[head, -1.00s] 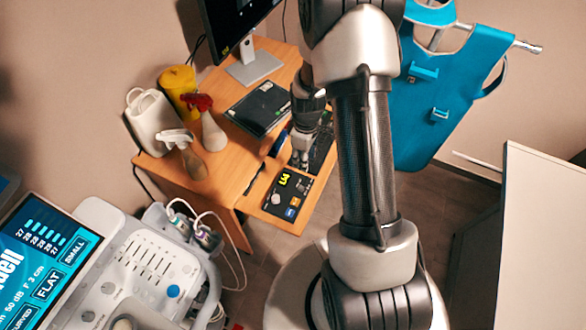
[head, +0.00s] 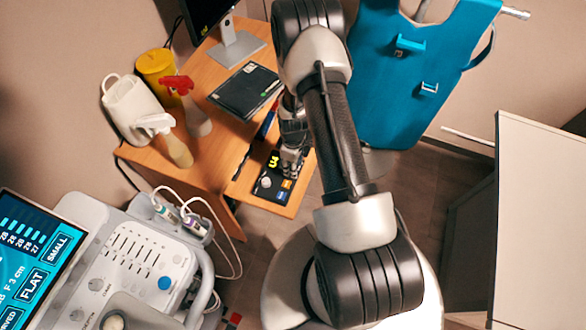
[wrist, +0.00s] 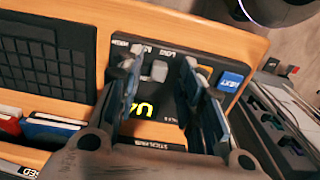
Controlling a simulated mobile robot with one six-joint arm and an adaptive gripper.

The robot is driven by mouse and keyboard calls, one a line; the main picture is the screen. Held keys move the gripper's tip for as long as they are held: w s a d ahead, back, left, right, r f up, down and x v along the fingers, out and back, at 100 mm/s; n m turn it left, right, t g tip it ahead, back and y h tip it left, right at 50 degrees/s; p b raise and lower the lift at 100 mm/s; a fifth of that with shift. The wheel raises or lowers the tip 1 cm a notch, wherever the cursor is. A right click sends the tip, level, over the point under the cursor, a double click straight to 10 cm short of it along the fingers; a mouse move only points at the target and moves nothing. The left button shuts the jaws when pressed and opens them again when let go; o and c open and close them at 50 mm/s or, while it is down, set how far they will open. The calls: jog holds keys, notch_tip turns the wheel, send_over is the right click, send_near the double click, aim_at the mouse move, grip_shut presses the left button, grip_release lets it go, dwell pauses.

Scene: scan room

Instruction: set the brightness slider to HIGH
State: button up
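A black control box (head: 268,190) lies on the front part of the wooden desk. My gripper (head: 290,170) is over the box's upper right part. In the wrist view my gripper (wrist: 160,66) is open, its fingers either side of the grey knob. Contact cannot be told. Several sliders show on the ultrasound console (head: 140,262). No slider is readably labelled brightness.
A black keyboard (wrist: 45,62) lies beside the box. A dark tablet (head: 245,91), spray bottles (head: 195,105), a yellow tub (head: 157,66) and a monitor stand (head: 236,48) are farther back on the desk (head: 215,165). A pale cabinet (head: 540,220) stands at right.

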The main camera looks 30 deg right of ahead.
jog(key=shift+f, duration=0.9)
grip_shut()
